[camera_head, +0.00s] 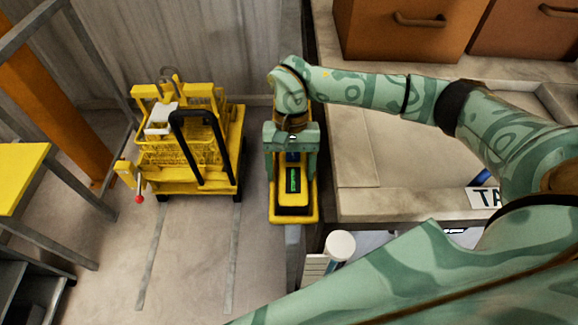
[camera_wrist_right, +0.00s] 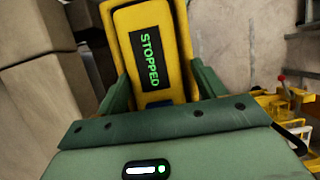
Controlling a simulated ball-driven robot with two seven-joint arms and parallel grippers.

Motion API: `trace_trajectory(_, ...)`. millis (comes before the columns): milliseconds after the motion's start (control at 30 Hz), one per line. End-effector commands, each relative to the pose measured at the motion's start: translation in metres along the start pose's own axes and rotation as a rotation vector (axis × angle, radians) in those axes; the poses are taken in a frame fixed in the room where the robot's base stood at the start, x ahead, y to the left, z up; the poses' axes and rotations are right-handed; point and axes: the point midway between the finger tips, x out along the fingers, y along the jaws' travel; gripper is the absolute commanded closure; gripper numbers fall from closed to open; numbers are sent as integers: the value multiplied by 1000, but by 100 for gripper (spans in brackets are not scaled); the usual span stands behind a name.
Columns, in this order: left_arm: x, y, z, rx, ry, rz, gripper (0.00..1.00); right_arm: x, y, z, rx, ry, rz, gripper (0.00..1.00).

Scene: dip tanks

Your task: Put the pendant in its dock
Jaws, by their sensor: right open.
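The pendant (camera_head: 293,190) is a yellow unit with a dark face and a green-lit screen, at the middle of the head view on top of a narrow post. In the right wrist view the pendant (camera_wrist_right: 176,22) shows close up, its screen reading "STOPPED". A yellow rim surrounds its face; I cannot tell whether that rim is the dock. My right gripper (camera_head: 292,160) is over the pendant's far end. In the right wrist view its open fingers (camera_wrist_right: 160,85) stand on either side of the pendant; contact is unclear. My left gripper is not in view.
A yellow wheeled cart (camera_head: 190,186) with a basket and black handle stands to the left. A pale bench (camera_head: 372,150) with brown boxes (camera_head: 400,30) lies to the right. A white-capped post (camera_head: 340,245) stands near the front. Floor is clear in front of the cart.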

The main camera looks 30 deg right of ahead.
Motion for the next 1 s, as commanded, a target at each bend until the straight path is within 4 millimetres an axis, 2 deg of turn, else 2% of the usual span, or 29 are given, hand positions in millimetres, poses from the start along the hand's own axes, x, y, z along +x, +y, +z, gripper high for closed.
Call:
trace_trajectory(33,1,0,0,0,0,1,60,14,8,-2,5,-7,24,22)
trace_trajectory(167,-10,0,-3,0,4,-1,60,1,7,5,6,-8,23,22)
trace_trajectory(267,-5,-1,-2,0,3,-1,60,-18,6,1,5,-2,21,22)
trace_trajectory(500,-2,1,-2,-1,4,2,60,-80,4,3,4,-3,17,22)
trace_trajectory(700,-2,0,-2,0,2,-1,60,-114,2,3,3,-6,16,22)
trace_trajectory(1000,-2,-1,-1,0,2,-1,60,-122,2,5,2,-10,16,22)
